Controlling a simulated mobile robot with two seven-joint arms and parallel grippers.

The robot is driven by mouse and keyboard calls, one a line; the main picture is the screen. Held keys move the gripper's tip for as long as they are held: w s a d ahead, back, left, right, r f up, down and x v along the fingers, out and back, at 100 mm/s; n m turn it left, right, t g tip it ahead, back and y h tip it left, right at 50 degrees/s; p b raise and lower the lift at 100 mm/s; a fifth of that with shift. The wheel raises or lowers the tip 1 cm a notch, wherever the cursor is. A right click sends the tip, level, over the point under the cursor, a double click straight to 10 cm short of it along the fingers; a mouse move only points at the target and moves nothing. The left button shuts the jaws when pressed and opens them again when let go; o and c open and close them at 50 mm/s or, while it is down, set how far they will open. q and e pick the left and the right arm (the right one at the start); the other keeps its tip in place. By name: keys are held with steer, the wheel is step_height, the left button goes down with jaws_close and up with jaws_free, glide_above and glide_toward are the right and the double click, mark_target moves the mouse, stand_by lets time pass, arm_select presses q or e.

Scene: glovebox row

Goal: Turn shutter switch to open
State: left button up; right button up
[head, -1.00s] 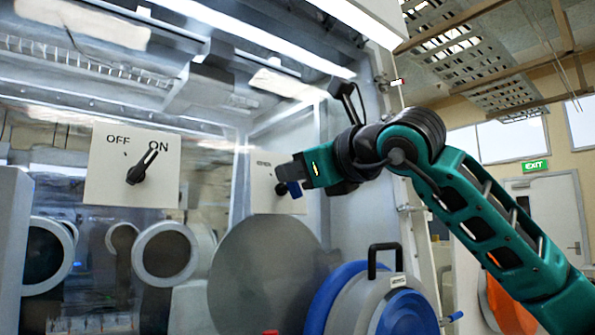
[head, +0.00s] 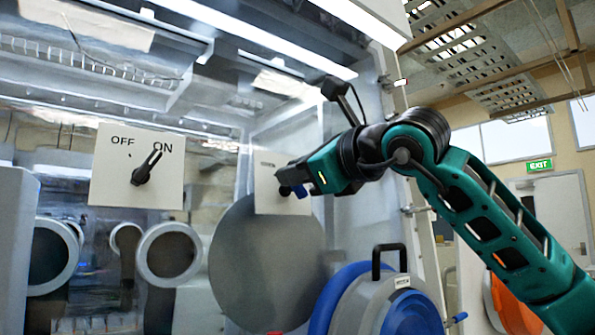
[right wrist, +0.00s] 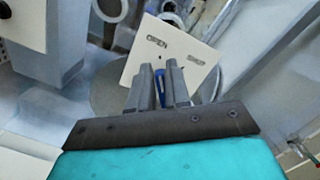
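The shutter switch panel is a white plate with OPEN and SHUT lettering (right wrist: 172,50), seen in the right wrist view. In the head view the same plate (head: 268,200) sits on the far wall, partly behind my right gripper. My right gripper (head: 287,180) is at the plate. In the right wrist view its two fingers (right wrist: 160,78) stand close together with the blue handle of the shutter switch (right wrist: 161,88) between them. The fingers hide much of the handle, so its exact angle is hard to read. My left gripper is not in view.
A larger plate (head: 108,185) with a black OFF/ON knob (head: 146,168) is on the left of the front panel. Round glove ports (head: 168,255) lie below it. A grey disc (head: 265,265) and a blue-rimmed round door with a black handle (head: 388,262) are below my right arm.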

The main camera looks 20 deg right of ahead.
steer(key=o, duration=0.4)
steer(key=shift+c, duration=0.2)
steer(key=b+v, duration=0.2)
steer(key=v, duration=1.1)
steer(key=shift+b, duration=0.3)
steer(key=shift+w, duration=0.1)
